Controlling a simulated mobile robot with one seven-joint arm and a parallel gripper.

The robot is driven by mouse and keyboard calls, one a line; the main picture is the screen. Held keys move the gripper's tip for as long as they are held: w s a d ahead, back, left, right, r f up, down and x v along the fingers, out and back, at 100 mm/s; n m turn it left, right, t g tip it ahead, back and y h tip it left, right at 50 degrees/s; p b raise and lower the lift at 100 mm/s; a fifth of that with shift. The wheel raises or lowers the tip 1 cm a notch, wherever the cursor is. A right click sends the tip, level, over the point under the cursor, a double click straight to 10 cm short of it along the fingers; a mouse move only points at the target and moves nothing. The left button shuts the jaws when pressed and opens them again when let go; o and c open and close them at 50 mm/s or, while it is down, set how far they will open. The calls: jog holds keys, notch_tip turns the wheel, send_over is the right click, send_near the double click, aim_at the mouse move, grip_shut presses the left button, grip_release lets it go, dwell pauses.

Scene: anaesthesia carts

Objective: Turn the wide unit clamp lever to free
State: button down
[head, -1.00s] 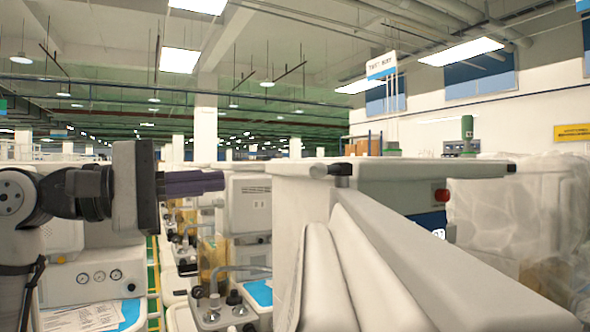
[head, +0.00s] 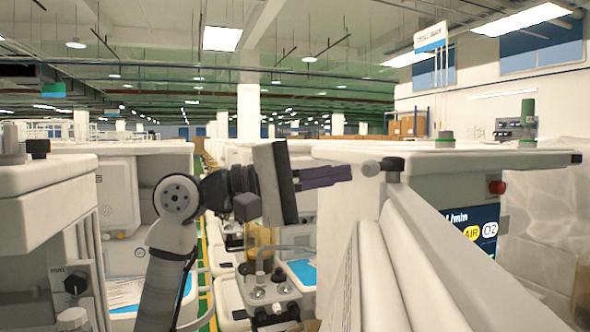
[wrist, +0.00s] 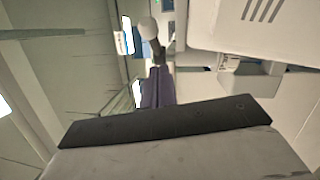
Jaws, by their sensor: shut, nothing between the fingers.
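A small lever with a round pale grey knob (head: 370,168) and a dark pivot block (head: 392,165) sits at the top corner of the white unit (head: 455,158) on the right. The knob also shows in the wrist view (wrist: 147,28), with its dark stem (wrist: 157,50) below it. I cannot read any free or locked marking. My gripper (head: 345,174) is shut and empty, its dark purple fingers pointing right, with the tips just left of the knob. In the wrist view the finger tips (wrist: 159,72) lie close to the lever; I cannot tell whether they touch.
A white rail (head: 400,265) runs forward below the lever. The unit's front has a red knob (head: 496,187) and a display (head: 475,228). A lower cart with a flowmeter top (head: 268,290) stands beneath my gripper. Another white cart (head: 45,200) is at the left.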

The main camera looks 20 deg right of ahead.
aim_at(374, 175)
jog(key=shift+s+d+r, duration=0.15)
jog(key=shift+s+d, duration=0.15)
jog(key=shift+s, duration=0.3)
jog(key=shift+s+d+r, duration=0.1)
jog(key=shift+s+d, duration=0.15)
jog(key=shift+s, duration=0.35)
jog(key=shift+s+n+t+b, duration=0.3)
jog(key=shift+n+t, duration=0.2)
jog(key=shift+t, duration=0.3)
jog(key=shift+s+f+n+t+h+b, duration=0.1)
jog(key=shift+s+n+t+h+b, duration=0.2)
jog(key=shift+t+b, duration=0.15)
jog(key=shift+s+d+b, duration=0.35)
jog(key=shift+s+b, duration=0.2)
jog(key=shift+s, duration=0.2)
jog(key=shift+s+d+b, duration=0.3)
jog(key=shift+s+b, duration=0.2)
jog(key=shift+s, duration=0.2)
